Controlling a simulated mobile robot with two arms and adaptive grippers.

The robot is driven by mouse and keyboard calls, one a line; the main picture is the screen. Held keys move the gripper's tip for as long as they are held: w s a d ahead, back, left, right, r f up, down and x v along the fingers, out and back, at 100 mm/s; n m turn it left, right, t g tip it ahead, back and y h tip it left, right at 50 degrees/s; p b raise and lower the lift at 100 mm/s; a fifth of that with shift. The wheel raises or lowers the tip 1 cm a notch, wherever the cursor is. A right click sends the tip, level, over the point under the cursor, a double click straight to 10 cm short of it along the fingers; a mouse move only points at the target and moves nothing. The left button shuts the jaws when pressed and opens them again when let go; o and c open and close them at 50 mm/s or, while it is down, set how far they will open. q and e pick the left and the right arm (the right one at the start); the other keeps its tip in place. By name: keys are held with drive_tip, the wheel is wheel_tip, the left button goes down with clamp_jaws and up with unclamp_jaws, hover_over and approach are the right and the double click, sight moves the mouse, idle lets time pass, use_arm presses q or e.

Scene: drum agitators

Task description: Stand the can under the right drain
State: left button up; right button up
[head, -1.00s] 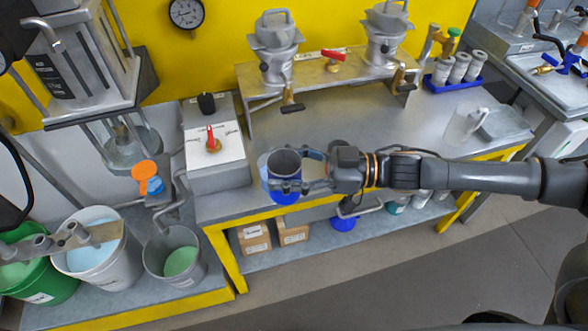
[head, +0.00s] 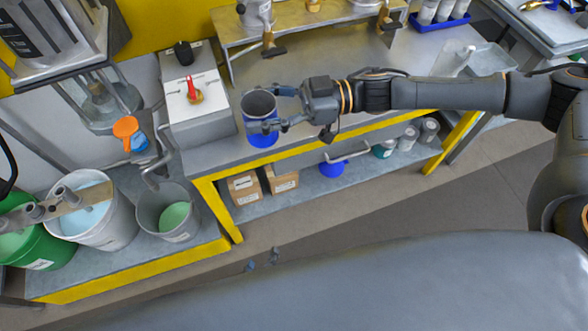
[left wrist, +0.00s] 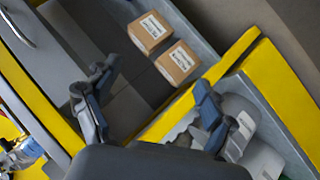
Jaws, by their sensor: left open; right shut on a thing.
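The can (head: 262,135) is a blue, open-topped cylinder with a grey inside, roughly upright. My right gripper (head: 272,108) is shut on it from the right. The can overlaps the bench's front edge in the head view; its height above the bench is hard to tell. The right drain (head: 386,20) is a spout with a dark handle at the top, right of the left drain (head: 268,45). The space under it shows bare bench. My left gripper (head: 262,262) is low in the head view, open and empty; its spread fingers show in the left wrist view (left wrist: 150,110).
Two cartons (head: 245,187) sit on the lower shelf. Several buckets, one of them white (head: 105,225), stand at left. A blue rack (head: 440,22) and clear container (head: 490,60) are right. The bench middle is clear.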

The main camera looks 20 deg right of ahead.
sight(269, 133)
use_arm(q)
drive_tip(key=w+d+r+n+t, duration=0.3)
drive_tip(key=d+r+n, duration=0.1)
drive_tip(key=r, duration=0.5)
drive_tip(key=w+d+r+n+t, duration=0.2)
drive_tip(key=d+r+n+t, duration=0.15)
drive_tip(key=r, duration=0.55)
drive_tip(key=w+d+r+n+t, duration=0.25)
drive_tip(key=d+r+n, duration=0.25)
drive_tip(key=r, duration=0.4)
drive_tip(key=s+a+r+n+y, duration=0.1)
drive_tip(key=s+r+n+y, duration=0.25)
drive_tip(key=r+n, duration=0.7)
drive_tip(key=s+a+r+n+y, duration=0.15)
drive_tip(key=r+n+y, duration=0.35)
drive_tip(key=r+n, duration=0.5)
drive_tip(key=shift+n+g, duration=0.5)
drive_tip(key=shift+n, duration=0.2)
drive_tip(key=w, duration=0.3)
drive_tip(key=w+a, duration=0.1)
drive_tip(key=w, duration=0.3)
drive_tip(key=w+a+f, duration=0.1)
drive_tip(key=w, duration=0.3)
